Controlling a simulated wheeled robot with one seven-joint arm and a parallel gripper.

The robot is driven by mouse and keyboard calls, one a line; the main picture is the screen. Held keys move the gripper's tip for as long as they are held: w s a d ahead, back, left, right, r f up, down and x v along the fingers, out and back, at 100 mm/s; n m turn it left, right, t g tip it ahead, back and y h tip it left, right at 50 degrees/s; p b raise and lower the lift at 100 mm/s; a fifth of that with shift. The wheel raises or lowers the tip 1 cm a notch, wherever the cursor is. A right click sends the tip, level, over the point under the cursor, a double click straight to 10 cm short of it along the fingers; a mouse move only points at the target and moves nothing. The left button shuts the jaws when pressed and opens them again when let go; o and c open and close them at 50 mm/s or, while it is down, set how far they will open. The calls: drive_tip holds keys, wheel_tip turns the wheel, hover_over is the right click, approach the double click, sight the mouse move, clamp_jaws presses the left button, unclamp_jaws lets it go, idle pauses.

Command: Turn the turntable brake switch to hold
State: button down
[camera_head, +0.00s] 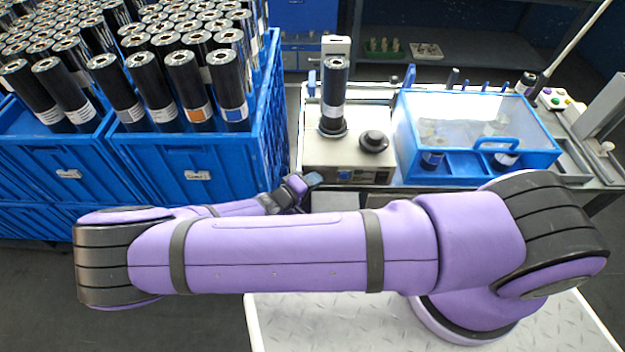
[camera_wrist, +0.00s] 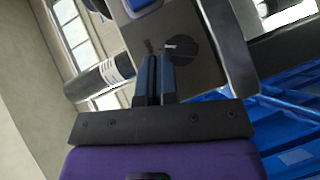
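The turntable unit (camera_head: 318,150) is a beige box with a black film roll (camera_head: 334,90) standing upright on it and a black round knob (camera_head: 373,140) on top. Small dark controls (camera_head: 344,175) show on its front face; their labels are too small to read. In the wrist view a dark round dial (camera_wrist: 182,45) with a pale mark lies on a grey-beige face, just beyond the fingertips. My gripper (camera_wrist: 158,62) has two blue fingers, close together, with nothing visible between them. In the head view my gripper (camera_head: 312,180) is at the box's lower left front corner. Contact with the dial cannot be told.
Blue crates (camera_head: 190,160) full of upright black rolls stand on the left. A blue case with a clear lid (camera_head: 470,118) sits right of the turntable unit. Shelves with small parts stand behind. Dark floor is free at lower left.

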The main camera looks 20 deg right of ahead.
idle(0.4)
drive_tip(key=v, duration=1)
drive_tip(key=shift+s+a, duration=0.25)
drive_tip(key=shift+a, duration=0.05)
drive_tip(key=shift+r, duration=0.15)
